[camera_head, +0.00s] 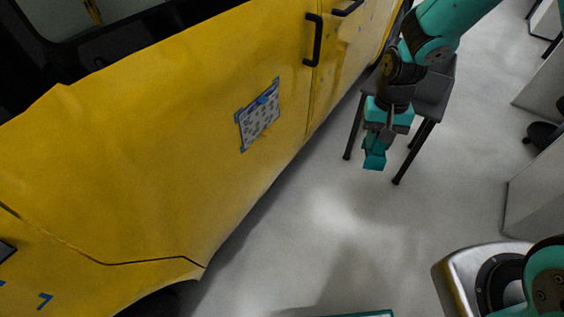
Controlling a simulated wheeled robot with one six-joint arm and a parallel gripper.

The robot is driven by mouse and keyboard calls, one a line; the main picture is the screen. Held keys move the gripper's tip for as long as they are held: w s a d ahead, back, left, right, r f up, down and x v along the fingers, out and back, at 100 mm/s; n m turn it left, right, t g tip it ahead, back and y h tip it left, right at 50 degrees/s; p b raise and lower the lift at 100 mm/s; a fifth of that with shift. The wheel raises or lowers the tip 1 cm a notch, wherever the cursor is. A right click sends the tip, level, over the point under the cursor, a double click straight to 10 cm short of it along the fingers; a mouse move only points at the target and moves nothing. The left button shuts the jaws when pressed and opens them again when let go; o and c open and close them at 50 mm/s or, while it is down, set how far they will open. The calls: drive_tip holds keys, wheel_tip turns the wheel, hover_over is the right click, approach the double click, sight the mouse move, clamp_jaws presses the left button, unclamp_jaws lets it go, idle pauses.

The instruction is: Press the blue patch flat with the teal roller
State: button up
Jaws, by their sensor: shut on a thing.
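The patch (260,114) is on the yellow car door, left of my gripper. It is a tilted pale square with dark blotches, blue at its corners and along its top edge. My gripper (386,131) is to the right of the door, in front of a small dark table, and apart from the patch. It is shut on a teal piece, which I take to be the teal roller (375,157), hanging below the fingers. The roller's exact shape is too small to make out.
The yellow car side (130,150) fills the left, with a black door handle (314,40) above and right of the patch. A dark small table (432,95) stands behind my gripper. Pale grey floor (330,210) is open below. White furniture (540,200) stands at the right.

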drive_tip(key=w+a+f+m+g+y+b, duration=0.1)
drive_tip(key=w+a+f+m+b, duration=0.1)
drive_tip(key=a+f+b, duration=0.3)
drive_tip(key=shift+a+f+m+g+y, duration=0.2)
drive_tip(key=shift+f+m+g+y, duration=0.15)
drive_tip(key=shift+m, duration=0.45)
drive_tip(key=w+a+f+m+y+b, duration=0.1)
drive_tip(key=a+f+m+y+b, duration=0.1)
drive_tip(key=a+m+y+b, duration=0.2)
drive_tip(key=a+m+b, duration=0.1)
drive_tip(key=b, duration=0.2)
drive_tip(key=shift+w+a+f+m, duration=0.15)
drive_tip(key=shift+a+f+m, duration=0.05)
drive_tip(key=shift+m, duration=0.1)
drive_tip(key=a+f+m+t+y+b, duration=0.2)
drive_tip(key=a+m+t+y+b, duration=0.5)
drive_tip(key=b, duration=0.7)
drive_tip(key=a+m+t, duration=0.1)
drive_tip(key=m+t, duration=0.1)
drive_tip(key=m, duration=0.1)
drive_tip(key=shift+w+f+m, duration=0.2)
drive_tip(key=shift+w+m, duration=0.05)
drive_tip(key=shift+m, duration=0.15)
drive_tip(key=w+a+r+m+t+y+b, duration=0.1)
drive_tip(key=w+a+m+t+b, duration=0.1)
drive_tip(key=w+a+t+b, duration=0.2)
drive_tip(key=shift+a+r+m+t+b, duration=0.15)
drive_tip(key=shift+a+m+t+b, duration=0.4)
drive_tip(key=shift+a, duration=0.8)
